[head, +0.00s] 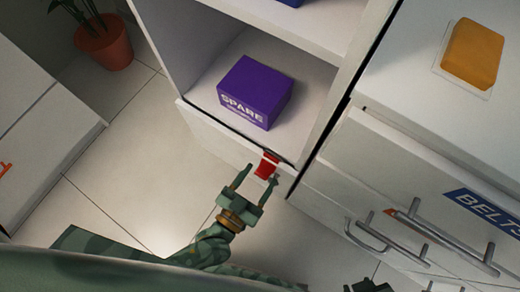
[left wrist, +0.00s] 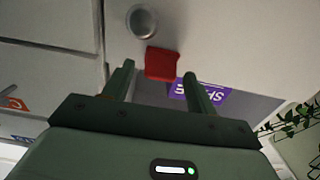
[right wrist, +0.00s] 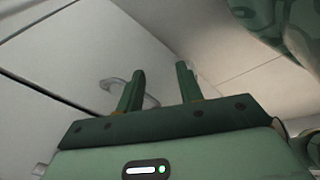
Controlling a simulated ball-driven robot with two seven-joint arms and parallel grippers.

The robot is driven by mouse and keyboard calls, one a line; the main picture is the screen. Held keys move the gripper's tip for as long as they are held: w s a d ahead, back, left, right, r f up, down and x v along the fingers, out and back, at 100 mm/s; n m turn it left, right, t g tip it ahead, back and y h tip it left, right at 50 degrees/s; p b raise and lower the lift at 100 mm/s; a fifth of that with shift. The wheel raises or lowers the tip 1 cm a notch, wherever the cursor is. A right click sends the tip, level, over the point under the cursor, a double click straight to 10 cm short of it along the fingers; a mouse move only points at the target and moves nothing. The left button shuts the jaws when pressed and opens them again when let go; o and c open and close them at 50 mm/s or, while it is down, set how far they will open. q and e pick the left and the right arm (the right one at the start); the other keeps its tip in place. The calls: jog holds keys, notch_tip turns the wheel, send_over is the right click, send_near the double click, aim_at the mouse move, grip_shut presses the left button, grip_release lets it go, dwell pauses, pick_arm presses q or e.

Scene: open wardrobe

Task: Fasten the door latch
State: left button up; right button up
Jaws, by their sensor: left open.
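The red latch (head: 267,165) sits at the upper edge of the low white front panel (head: 215,137), below the open compartment. It also shows in the left wrist view (left wrist: 161,64), just ahead of and between the two fingertips. My left gripper (head: 257,174) is open in front of the latch, its fingers spread to either side. I cannot tell whether a finger touches it. My right gripper (right wrist: 160,69) is open and empty in the right wrist view, near a white front with a metal handle (right wrist: 120,88). In the head view only a dark bit of it shows at the bottom edge.
A purple box marked SPARE (head: 255,92) stands in the compartment behind the latch. A round grey knob (left wrist: 141,21) is beside the latch. White drawers (head: 400,180) with metal bar handles (head: 368,238) stand to the right. Tiled floor (head: 130,165) is clear at left.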

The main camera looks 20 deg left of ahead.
jog(key=shift+a, duration=0.15)
pick_arm(q)
jog(key=c, duration=1)
jog(key=shift+w+f+b, duration=0.1)
jog(key=shift+f+b, duration=0.15)
jog(key=shift+b, duration=0.15)
jog(key=shift+w+d+f+t+h+b, duration=0.1)
jog(key=shift+w+f+t+h+b, duration=0.15)
jog(key=shift+t, duration=0.4)
jog(key=shift+w+d+f+t+h+b, duration=0.15)
jog(key=shift+f+t+b, duration=0.15)
jog(key=shift+t, duration=0.4)
jog(key=shift+w+f+t+h+b, duration=0.1)
jog(key=shift+f+t+h+b, duration=0.15)
jog(key=shift+t, duration=0.4)
pick_arm(e)
jog(key=shift+m+t+y, duration=0.4)
jog(key=shift+t+y, duration=0.2)
jog(key=shift+t, duration=0.2)
jog(key=shift+w+a+r, duration=0.4)
jog(key=shift+w+a, duration=0.25)
jog(key=shift+w, duration=0.15)
jog(key=shift+w+a+r, duration=0.4)
jog(key=shift+w+a, duration=0.25)
jog(key=shift+w, duration=0.1)
